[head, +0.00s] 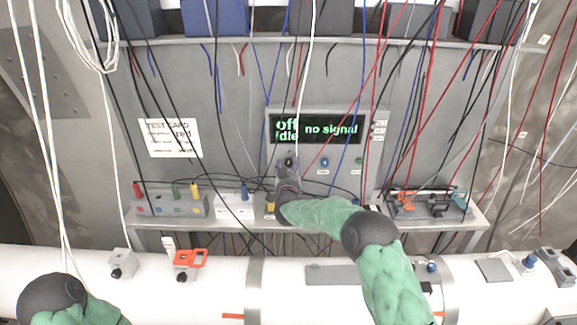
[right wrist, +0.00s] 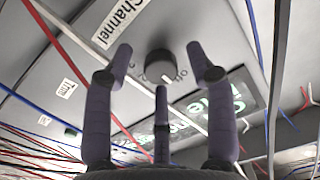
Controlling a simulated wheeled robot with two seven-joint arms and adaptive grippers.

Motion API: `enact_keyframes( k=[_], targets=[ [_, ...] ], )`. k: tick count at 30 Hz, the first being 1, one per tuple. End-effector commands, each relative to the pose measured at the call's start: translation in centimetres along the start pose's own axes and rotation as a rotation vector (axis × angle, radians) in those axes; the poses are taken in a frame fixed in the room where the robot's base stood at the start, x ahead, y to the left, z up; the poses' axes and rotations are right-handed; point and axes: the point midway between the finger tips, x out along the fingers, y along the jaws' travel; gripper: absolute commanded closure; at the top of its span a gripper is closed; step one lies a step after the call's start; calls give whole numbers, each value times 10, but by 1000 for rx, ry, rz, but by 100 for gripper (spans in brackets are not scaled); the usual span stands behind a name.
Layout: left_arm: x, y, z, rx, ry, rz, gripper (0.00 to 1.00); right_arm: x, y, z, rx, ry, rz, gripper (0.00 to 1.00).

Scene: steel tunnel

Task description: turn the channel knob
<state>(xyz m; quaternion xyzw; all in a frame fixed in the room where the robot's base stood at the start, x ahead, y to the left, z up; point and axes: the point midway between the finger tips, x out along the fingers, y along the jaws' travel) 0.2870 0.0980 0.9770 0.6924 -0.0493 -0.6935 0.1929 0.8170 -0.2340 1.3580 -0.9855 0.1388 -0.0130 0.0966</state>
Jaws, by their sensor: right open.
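The channel knob (right wrist: 159,65) is a dark round knob on the grey panel, beside a white label reading "Channel" (right wrist: 121,22). In the head view the knob (head: 289,161) shows just above my right gripper (head: 288,178). In the right wrist view my right gripper (right wrist: 160,74) is open, with its fingers spread in front of and around the knob. I see no clear contact with it. The display (head: 318,129) above reads "off", "idle" and "no signal" in green. My left arm shows at the lower left, but its gripper is out of view.
A blue knob (head: 325,162) and a green knob (head: 359,161) sit right of the channel knob. Many loose cables hang across the panel. A shelf (head: 230,222) holds a terminal box (head: 170,206) and a tray (head: 430,205). A white pipe (head: 210,290) runs in front.

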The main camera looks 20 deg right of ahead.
Motion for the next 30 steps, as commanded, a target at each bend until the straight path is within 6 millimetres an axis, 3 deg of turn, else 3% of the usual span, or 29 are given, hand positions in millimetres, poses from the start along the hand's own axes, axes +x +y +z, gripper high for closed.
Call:
enact_keyframes(
  k=[9, 11, 15, 16, 23, 30],
  targets=[
    [0, 0, 0, 0, 0, 0, 43, 2, 0, 0, 0, 0, 0, 44],
    [0, 0, 0, 0, 0, 0, 43, 2, 0, 0, 0, 0, 0, 58],
    [0, 0, 0, 0, 0, 0, 43, 2, 0, 0, 0, 0, 0, 97],
    [0, 0, 0, 0, 0, 0, 43, 2, 0, 0, 0, 0, 0, 100],
    [2, -1, 0, 0, 0, 0, 43, 2, 0, 1, 8, -1, 0, 100],
    [20, -7, -1, 0, 0, 0, 43, 2, 1, 4, 82, 1, 0, 100]
  ],
)
